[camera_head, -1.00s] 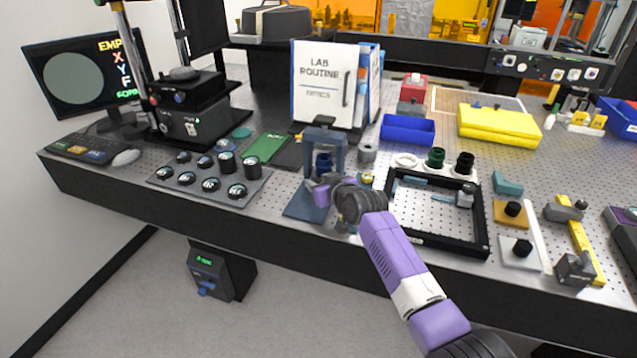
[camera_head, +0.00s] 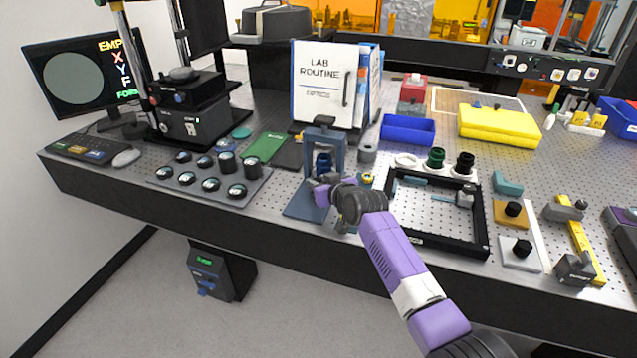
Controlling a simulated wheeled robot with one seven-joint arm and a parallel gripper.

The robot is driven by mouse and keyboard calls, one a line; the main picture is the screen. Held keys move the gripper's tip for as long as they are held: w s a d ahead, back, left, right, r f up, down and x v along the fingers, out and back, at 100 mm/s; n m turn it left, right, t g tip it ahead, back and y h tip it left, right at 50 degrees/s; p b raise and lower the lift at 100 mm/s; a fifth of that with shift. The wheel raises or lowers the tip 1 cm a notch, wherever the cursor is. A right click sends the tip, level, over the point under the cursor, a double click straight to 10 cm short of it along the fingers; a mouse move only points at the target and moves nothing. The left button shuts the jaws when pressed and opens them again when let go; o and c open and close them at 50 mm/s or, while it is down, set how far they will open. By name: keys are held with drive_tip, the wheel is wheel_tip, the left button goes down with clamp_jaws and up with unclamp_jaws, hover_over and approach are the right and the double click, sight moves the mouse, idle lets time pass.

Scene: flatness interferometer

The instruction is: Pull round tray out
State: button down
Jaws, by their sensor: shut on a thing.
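A blue-grey upright frame (camera_head: 337,150) stands near the front edge of the table, with a dark blue round piece (camera_head: 323,162) inside it. A flat blue-grey plate (camera_head: 303,205) reaches forward from the frame's foot. My gripper (camera_head: 321,188) is low at the frame's front opening, just below the round piece. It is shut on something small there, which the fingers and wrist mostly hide. The round tray's outline cannot be made out clearly; the grip is where its front would be.
A panel with several dark knobs (camera_head: 262,190) lies left of the frame. A black square frame (camera_head: 482,240) lies close to my wrist on the right. Free room lies before the table's front edge.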

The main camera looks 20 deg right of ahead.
idle(0.6)
drive_tip(key=s+a+p, duration=0.1)
drive_tip(key=s, duration=0.1)
drive_tip(key=s+a+p, duration=0.1)
drive_tip(key=s+a, duration=0.1)
drive_tip(key=s+a+p, duration=0.1)
drive_tip(key=s+p, duration=0.1)
drive_tip(key=shift+s+a+r, duration=0.1)
drive_tip(key=shift+s+a, duration=0.15)
drive_tip(key=shift+a, duration=0.1)
drive_tip(key=shift+s+a, duration=0.25)
drive_tip(key=c, duration=1.1)
unclamp_jaws()
drive_tip(key=v, duration=0.7)
drive_tip(key=shift+s+d, duration=0.1)
drive_tip(key=shift+s, duration=0.3)
